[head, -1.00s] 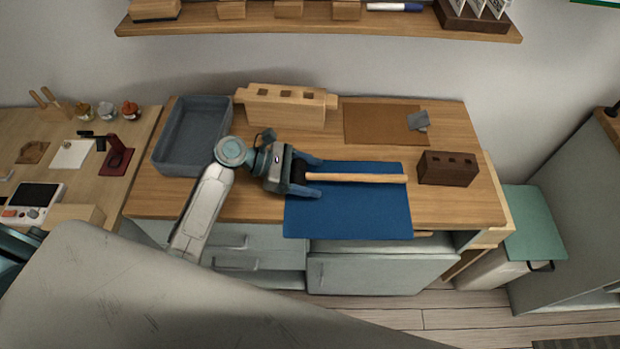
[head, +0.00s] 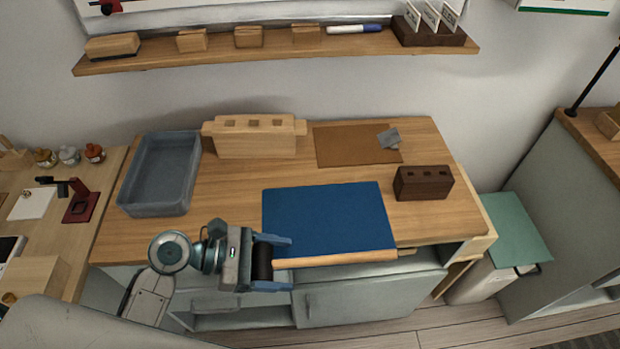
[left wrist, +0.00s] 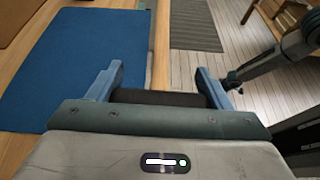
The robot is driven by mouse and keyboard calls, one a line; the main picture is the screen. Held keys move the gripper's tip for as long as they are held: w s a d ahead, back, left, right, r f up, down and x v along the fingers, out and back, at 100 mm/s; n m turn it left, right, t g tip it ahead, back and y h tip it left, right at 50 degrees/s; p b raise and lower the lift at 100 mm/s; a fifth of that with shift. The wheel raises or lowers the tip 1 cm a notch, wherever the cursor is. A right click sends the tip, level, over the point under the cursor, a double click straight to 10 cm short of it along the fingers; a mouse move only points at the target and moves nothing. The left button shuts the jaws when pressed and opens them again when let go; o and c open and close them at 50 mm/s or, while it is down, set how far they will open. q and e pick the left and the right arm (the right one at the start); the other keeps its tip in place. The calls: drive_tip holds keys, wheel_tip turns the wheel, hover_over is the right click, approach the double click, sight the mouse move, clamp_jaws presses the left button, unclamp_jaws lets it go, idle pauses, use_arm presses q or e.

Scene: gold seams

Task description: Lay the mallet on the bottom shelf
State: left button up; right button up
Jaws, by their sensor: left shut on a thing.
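The mallet has a pale wooden handle (head: 345,258) and a dark head (head: 262,263). My left gripper (head: 275,262) is shut on the dark head, with the handle pointing right. The mallet is at the front edge of the bench, along the near edge of the blue mat. The left wrist view shows the dark head (left wrist: 160,98) between both fingers and the handle (left wrist: 162,45) running away from me. A dark arm, likely my right one (left wrist: 236,79), shows there; its jaws are unclear. Under the worktop is an open bay (head: 462,250) at the right; its bottom is hidden.
The worktop holds the blue mat (head: 325,215), a grey tray (head: 126,196), a pale block (head: 255,143), a dark block (head: 424,185) and a brown board (head: 345,145). Drawers and a door (head: 365,298) front the bench. A bin with a green lid (head: 515,230) stands right.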

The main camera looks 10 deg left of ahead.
use_arm(q)
drive_tip(key=w+a+r+n+t+y, duration=0.1)
drive_tip(key=w+a+r+n+t, duration=0.1)
drive_tip(key=w, duration=0.6)
drive_tip(key=w+a+r+n+t+y, duration=0.1)
drive_tip(key=w+a+r+n+t, duration=0.1)
drive_tip(key=w+a+r, duration=0.3)
drive_tip(key=w+a, duration=0.1)
drive_tip(key=w, duration=0.1)
drive_tip(key=shift+w+a+r, duration=0.15)
drive_tip(key=shift+w+a, duration=0.05)
drive_tip(key=shift+w, duration=0.2)
use_arm(e)
drive_tip(key=shift+a, duration=0.1)
